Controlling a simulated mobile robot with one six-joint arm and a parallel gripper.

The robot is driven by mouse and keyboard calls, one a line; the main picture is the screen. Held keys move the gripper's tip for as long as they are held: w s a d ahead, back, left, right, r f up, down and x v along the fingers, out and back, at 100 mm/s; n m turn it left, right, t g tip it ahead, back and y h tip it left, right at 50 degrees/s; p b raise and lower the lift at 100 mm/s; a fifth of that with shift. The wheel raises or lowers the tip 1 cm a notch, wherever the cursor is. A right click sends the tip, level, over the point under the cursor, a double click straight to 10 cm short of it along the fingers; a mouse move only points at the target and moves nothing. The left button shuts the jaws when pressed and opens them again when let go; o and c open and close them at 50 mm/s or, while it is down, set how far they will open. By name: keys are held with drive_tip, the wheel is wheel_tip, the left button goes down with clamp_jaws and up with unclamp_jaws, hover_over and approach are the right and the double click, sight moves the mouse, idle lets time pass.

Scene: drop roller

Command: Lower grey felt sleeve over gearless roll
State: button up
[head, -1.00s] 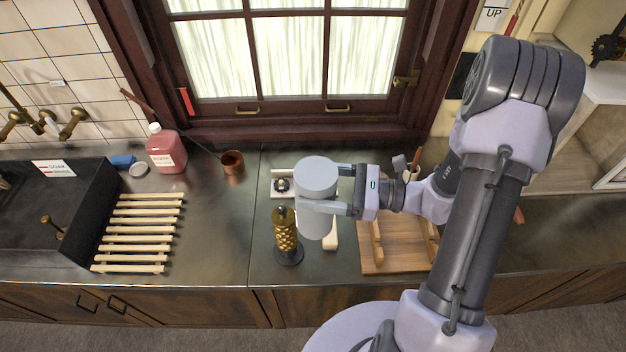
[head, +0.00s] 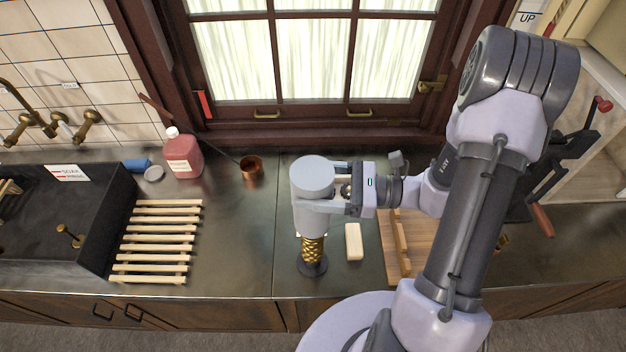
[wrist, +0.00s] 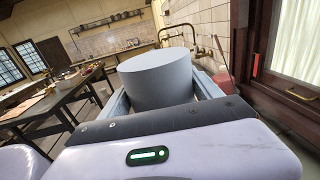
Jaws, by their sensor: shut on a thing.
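The grey felt sleeve (head: 311,176) is a smooth upright cylinder, gripped between the two fingers of my gripper (head: 322,187). In the wrist view the sleeve (wrist: 157,80) sits between the fingers (wrist: 160,92) and hides what lies beneath it. The roll (head: 312,250) is brass with a raised pattern and stands upright on a dark round base (head: 312,266). The sleeve's lower end overlaps the roll's upper part in the head view, and the roll's top is hidden. I cannot tell whether the sleeve is around it or only above and in front of it.
A cream block (head: 353,242) lies right of the roll, beside a wooden board (head: 415,262). A slatted rack (head: 160,238), a black sink (head: 85,215), a pink bottle (head: 184,156) and a copper pot (head: 251,168) are to the left. The counter between rack and roll is clear.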

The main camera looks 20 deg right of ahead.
wheel_tip(320, 180, down, 18)
drive_tip(key=b, duration=1.4)
drive_tip(key=shift+r, duration=0.25)
drive_tip(key=o, duration=2)
drive_tip(key=shift+o, duration=0.2)
drive_tip(key=shift+d, duration=0.15)
drive_tip(key=p+v, duration=0.1)
drive_tip(key=v, duration=1.6)
drive_tip(key=shift+s, duration=0.2)
